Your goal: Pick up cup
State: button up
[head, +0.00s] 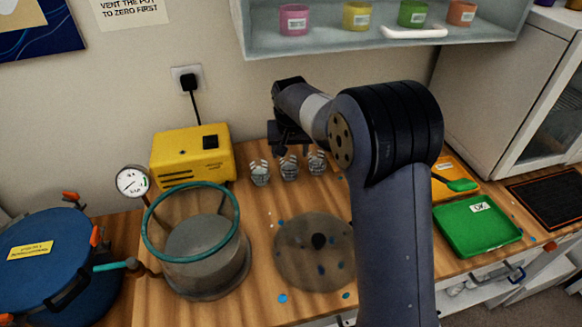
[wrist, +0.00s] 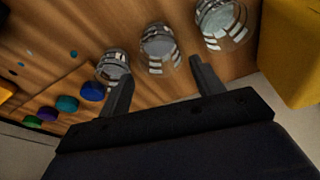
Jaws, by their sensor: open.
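Three clear cups with white markings stand in a row on the wooden bench: a left cup (head: 260,173), a middle cup (head: 289,167) and a right cup (head: 317,162). My gripper (head: 292,150) is over the row at its back side, its fingertips partly hard to make out there. In the wrist view my gripper (wrist: 160,72) is open and empty. The middle cup (wrist: 158,45) lies ahead of the gap between the fingers. Another cup (wrist: 113,66) is beyond the left finger, and one (wrist: 222,22) is beyond the right finger.
A yellow box (head: 192,157) stands just left of the cups. A pot with a teal rim (head: 205,255) and a round lid (head: 313,262) are in front. A green tray (head: 478,230) is at right. Coloured round pieces (wrist: 92,91) show in the wrist view. A shelf (head: 380,38) hangs above.

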jog(key=shift+p+x, duration=0.7)
jog(key=shift+x, duration=2.9)
jog(key=shift+s+a, duration=0.1)
jog(key=shift+s, duration=0.1)
jog(key=shift+c, duration=0.4)
jog(key=c, duration=0.6)
